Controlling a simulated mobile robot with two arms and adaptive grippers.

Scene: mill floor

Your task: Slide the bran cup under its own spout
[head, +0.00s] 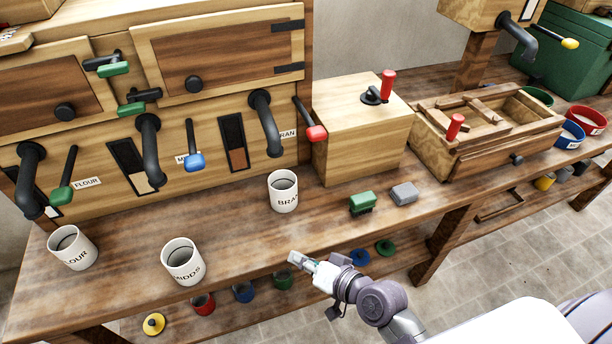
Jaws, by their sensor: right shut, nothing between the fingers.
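The white bran cup (284,193) stands upright on the wooden bench, its lettering facing front. The bran spout (265,122) is a dark bent pipe on the cabinet, beside a partly covered label ending in "RAN" (287,133). The cup stands in front of the spout's mouth and slightly to its right. My right gripper (297,258) is shut and empty near the bench's front edge, nearer than the cup and apart from it. My left gripper is out of view.
The flour cup (73,248) and midds cup (183,262) stand to the left. A green brush (362,203) and a grey block (404,193) lie right of the bran cup. A red-tipped lever (315,132) sticks out near the bran spout. Bench around the bran cup is bare.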

